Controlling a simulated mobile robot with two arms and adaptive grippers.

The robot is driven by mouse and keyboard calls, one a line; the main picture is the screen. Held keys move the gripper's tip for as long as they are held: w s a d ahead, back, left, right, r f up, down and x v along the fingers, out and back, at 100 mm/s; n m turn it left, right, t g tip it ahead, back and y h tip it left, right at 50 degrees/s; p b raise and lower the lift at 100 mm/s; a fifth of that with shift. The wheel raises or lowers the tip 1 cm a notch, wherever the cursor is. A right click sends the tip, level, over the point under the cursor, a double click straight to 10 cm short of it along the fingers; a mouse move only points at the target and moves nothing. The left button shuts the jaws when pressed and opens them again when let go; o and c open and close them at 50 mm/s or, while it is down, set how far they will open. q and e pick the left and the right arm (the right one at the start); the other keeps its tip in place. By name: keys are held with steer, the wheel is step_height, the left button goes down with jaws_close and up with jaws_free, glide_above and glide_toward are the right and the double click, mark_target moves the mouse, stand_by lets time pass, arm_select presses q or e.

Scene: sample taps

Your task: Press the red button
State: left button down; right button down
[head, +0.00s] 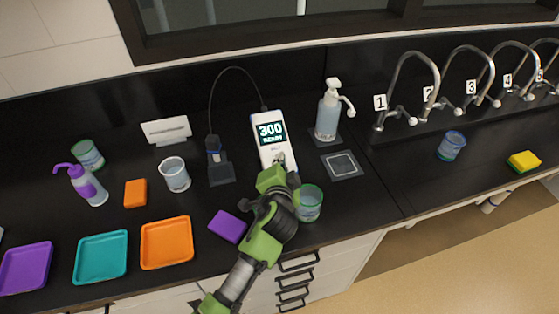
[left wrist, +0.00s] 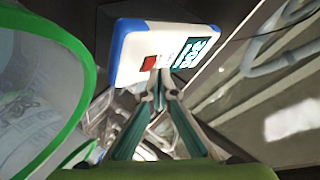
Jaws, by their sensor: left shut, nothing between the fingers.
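In the head view my gripper hides the button. My left gripper (head: 281,162) is shut and empty at the lower front of the meter. In the left wrist view its fingertips (left wrist: 158,84) come together right by the red button; I cannot tell whether they touch it. My right gripper is not in view.
A green-rimmed clear cup (head: 309,204) stands close to the right of my left gripper. A purple block (head: 228,226) lies to its left. A pump bottle (head: 328,113) and a square pad (head: 342,165) are to the right. Several numbered taps (head: 408,85) line the back right.

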arm_select(q)
steer(key=shift+a+f+b, duration=0.15)
steer(key=shift+f+b, duration=0.25)
steer(key=shift+f, duration=0.4)
stand_by(0.4)
steer(key=shift+a+f, duration=0.1)
steer(key=shift+f, duration=0.05)
stand_by(0.4)
steer(key=shift+s+r+p, duration=0.2)
steer(key=shift+r+p, duration=0.05)
steer(key=shift+p, duration=0.2)
steer(key=shift+w, duration=0.1)
step_height(320, 180, up, 6)
steer(key=s+d+p, duration=0.1)
steer(key=s+p, duration=0.1)
steer(key=p, duration=0.3)
steer(key=shift+s, duration=0.2)
steer(key=shift+d+r, duration=0.1)
